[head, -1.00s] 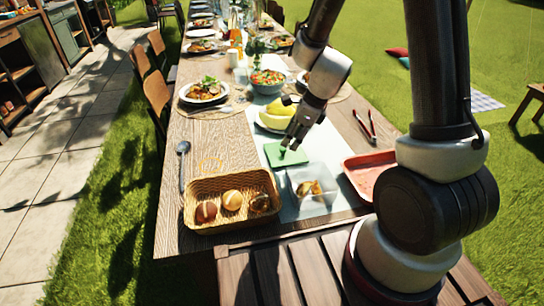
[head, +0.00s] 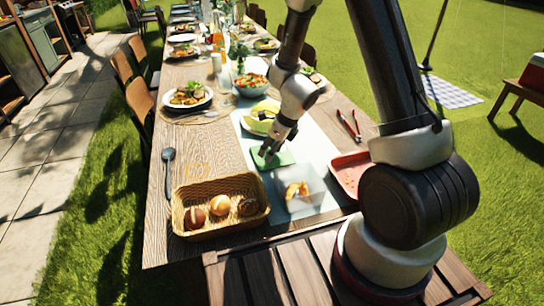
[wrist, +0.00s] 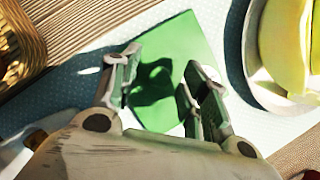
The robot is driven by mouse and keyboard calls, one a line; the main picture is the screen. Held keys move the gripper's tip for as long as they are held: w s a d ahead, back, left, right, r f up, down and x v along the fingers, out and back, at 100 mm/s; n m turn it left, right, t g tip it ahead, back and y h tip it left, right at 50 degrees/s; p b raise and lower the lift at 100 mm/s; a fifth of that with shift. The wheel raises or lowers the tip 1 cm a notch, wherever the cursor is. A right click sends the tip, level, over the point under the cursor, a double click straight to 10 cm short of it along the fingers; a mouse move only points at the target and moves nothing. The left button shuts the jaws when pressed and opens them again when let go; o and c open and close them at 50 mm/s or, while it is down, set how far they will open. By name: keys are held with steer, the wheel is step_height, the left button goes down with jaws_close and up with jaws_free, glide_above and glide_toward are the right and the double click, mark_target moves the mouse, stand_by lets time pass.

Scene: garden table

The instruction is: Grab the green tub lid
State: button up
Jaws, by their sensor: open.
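The green tub lid (head: 286,157) lies flat on the pale runner, behind the clear tub (head: 304,197) that holds some food. My gripper (head: 267,154) points down over the lid, with its fingertips very close to it. In the wrist view the lid (wrist: 182,38) shows beneath and between the fingers. My gripper (wrist: 163,88) is open there, one finger on each side of the lid's middle, which is dark with shadow. I cannot make out a knob or tell whether the fingertips touch the lid.
A wicker basket of rolls (head: 178,217) stands to the front left. A plate of yellow fruit (head: 249,127) sits just behind the lid. A red tray (head: 349,172) and red-handled tongs (head: 347,126) lie to the right. A dark spoon (head: 168,176) lies at the left.

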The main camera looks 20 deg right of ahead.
jaws_close()
stand_by(0.3)
